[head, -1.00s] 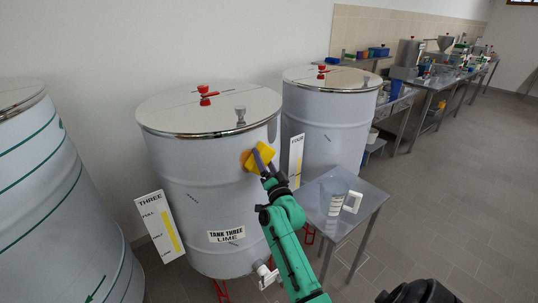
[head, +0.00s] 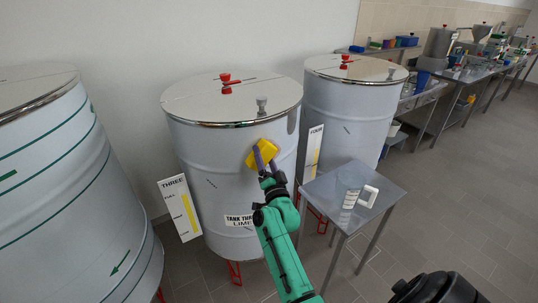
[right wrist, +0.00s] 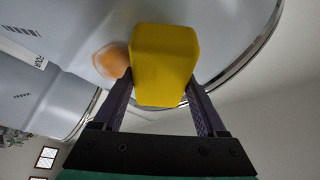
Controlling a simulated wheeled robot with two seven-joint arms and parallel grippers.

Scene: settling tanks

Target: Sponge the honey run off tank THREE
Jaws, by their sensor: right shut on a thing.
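Tank THREE (head: 208,165) is a pale grey drum with a shiny lid and a "TANK THREE LIME" label (head: 239,220). My right gripper (head: 265,160) is shut on a yellow sponge (head: 262,151), held at the tank's upper front wall below the rim. In the right wrist view the sponge (right wrist: 165,62) sits between the two fingers. An amber honey patch (right wrist: 108,61) shows on the wall just left of the sponge there. In the head view I cannot make out the honey; the sponge seems to cover it. Whether the sponge presses on the wall is unclear. My left gripper is not in view.
Tank FOUR (head: 345,115) stands right behind tank THREE, and another large tank (head: 65,190) stands at left. Open floor (head: 450,205) lies further right.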

